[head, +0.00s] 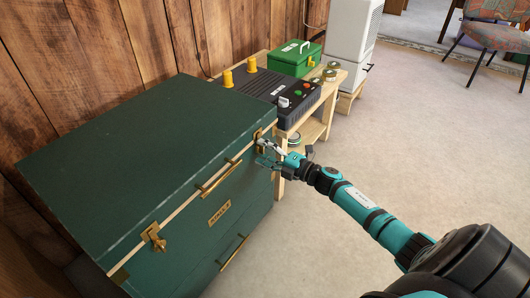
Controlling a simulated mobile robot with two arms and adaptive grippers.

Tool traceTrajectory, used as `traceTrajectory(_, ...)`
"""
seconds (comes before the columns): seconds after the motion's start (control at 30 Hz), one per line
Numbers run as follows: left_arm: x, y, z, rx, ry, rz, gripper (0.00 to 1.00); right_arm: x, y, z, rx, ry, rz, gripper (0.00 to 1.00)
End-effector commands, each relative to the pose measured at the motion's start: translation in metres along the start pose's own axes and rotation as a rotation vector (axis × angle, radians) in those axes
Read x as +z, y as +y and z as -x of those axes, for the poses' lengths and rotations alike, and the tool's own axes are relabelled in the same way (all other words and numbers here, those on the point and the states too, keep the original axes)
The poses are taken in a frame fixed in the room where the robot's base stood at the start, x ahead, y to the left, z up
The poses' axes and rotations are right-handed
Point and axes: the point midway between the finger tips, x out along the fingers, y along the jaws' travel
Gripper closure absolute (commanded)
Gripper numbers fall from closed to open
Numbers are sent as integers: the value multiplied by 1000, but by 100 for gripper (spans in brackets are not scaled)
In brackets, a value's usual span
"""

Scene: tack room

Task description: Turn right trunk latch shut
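The dark green trunk (130,150) stands at left with its lid down; a pale seam runs along the lid's front edge. The right trunk latch (259,138) is a small brass piece at the seam near the right front corner, partly hidden by my gripper. The left brass latch (153,235) sits at the seam near the left corner. My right gripper (263,152) is at the right latch, its fingertips close to or touching it. Whether it grips the latch is too small to tell. My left gripper is not in view.
A brass handle (222,178) and a name plate (219,213) are on the trunk's front. Behind it, a wooden bench (326,98) holds a black control box (272,88) and a green toolbox (294,58). The floor (420,130) at right is clear.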

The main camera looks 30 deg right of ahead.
Motion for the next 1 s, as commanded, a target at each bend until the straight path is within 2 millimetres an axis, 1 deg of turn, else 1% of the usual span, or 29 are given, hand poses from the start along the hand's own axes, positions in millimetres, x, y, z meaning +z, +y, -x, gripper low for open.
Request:
traceTrajectory(0.13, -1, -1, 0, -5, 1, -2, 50, 0, 0, 1, 1, -1, 0, 44)
traceTrajectory(0.23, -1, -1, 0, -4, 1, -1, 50, 1, 0, 9, 0, -1, -1, 44)
traceTrajectory(0.37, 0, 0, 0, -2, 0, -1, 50, 0, -1, 32, -4, 0, 0, 44)
traceTrajectory(0.6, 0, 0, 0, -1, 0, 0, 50, 0, -1, 84, -3, 0, -1, 44)
traceTrajectory(0.7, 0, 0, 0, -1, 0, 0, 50, 0, -1, 100, -3, 0, 0, 44)
traceTrajectory(0.83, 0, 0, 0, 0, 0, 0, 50, 0, -1, 114, -1, 0, -2, 44)
traceTrajectory(1.0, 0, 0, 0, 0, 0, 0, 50, 0, 0, 121, 0, -1, 0, 44)
